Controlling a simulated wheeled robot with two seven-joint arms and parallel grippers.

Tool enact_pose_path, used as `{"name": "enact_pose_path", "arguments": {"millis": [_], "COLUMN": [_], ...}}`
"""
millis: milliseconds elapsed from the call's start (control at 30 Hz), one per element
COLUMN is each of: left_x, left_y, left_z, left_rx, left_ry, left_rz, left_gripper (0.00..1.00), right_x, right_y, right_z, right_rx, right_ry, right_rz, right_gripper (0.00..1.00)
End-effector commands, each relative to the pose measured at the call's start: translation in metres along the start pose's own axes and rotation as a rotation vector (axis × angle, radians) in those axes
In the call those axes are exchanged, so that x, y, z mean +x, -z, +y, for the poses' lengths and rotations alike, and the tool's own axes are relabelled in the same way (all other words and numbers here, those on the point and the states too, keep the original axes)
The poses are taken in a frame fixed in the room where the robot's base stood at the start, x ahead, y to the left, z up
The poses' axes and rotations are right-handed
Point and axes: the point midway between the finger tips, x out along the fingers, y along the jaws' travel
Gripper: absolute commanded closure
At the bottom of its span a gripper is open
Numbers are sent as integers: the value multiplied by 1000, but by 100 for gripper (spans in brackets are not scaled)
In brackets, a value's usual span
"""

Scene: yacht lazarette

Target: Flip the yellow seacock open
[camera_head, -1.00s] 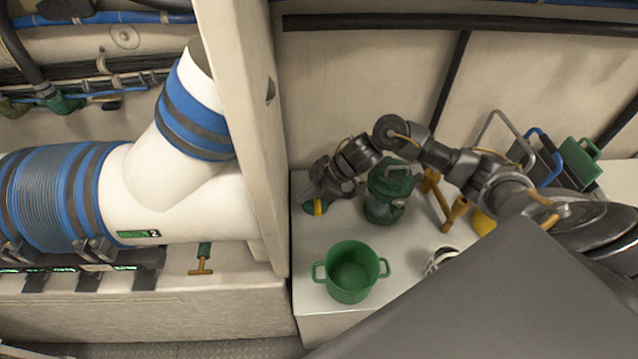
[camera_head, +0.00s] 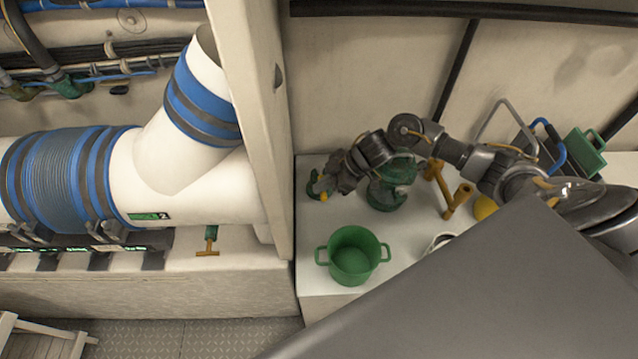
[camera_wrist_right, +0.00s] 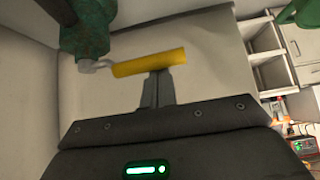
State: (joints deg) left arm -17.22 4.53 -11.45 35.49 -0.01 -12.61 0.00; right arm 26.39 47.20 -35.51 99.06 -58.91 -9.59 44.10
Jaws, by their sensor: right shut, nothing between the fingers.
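The seacock is a green fitting (camera_head: 318,182) with a yellow handle (camera_head: 323,196), at the left end of the white bench top in the head view. In the wrist view, its green body (camera_wrist_right: 88,30) is at the upper left, and the yellow handle (camera_wrist_right: 150,64) sticks out rightward from a metal stem, nearly level in the picture. My right gripper (camera_head: 333,187) is beside the handle, shut and empty. In the wrist view its closed fingertips (camera_wrist_right: 158,76) are right at the handle's lower edge; I cannot tell whether they touch. My left gripper is not in view.
A green two-handled pot (camera_head: 353,256) stands in front on the bench (camera_head: 310,240). A green lantern-like object (camera_head: 388,195) is under my right forearm, with a yellow-brown fitting (camera_head: 447,190) to its right. A white post (camera_head: 262,120) and wide pipe (camera_head: 190,185) close off the left.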

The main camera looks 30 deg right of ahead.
Motion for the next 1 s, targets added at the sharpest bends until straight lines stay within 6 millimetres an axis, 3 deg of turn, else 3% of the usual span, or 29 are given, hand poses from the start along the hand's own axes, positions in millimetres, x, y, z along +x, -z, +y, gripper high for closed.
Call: {"name": "enact_pose_path", "arguments": {"millis": [100, 467, 800, 1000], "left_x": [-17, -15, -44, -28], "left_y": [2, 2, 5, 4], "left_z": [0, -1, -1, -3], "left_rx": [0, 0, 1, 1], "left_ry": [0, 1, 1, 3], "left_rz": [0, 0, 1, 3], "left_gripper": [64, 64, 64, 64], "right_x": [-14, -13, -2, -46], "right_y": [-8, -12, 20, 14], "right_z": [1, 2, -10, -1], "right_rx": [5, 1, 7, 4], "right_ry": [0, 0, -8, -11], "right_rz": [-4, -1, 1, -3], "right_gripper": [100, 100, 100, 100]}}
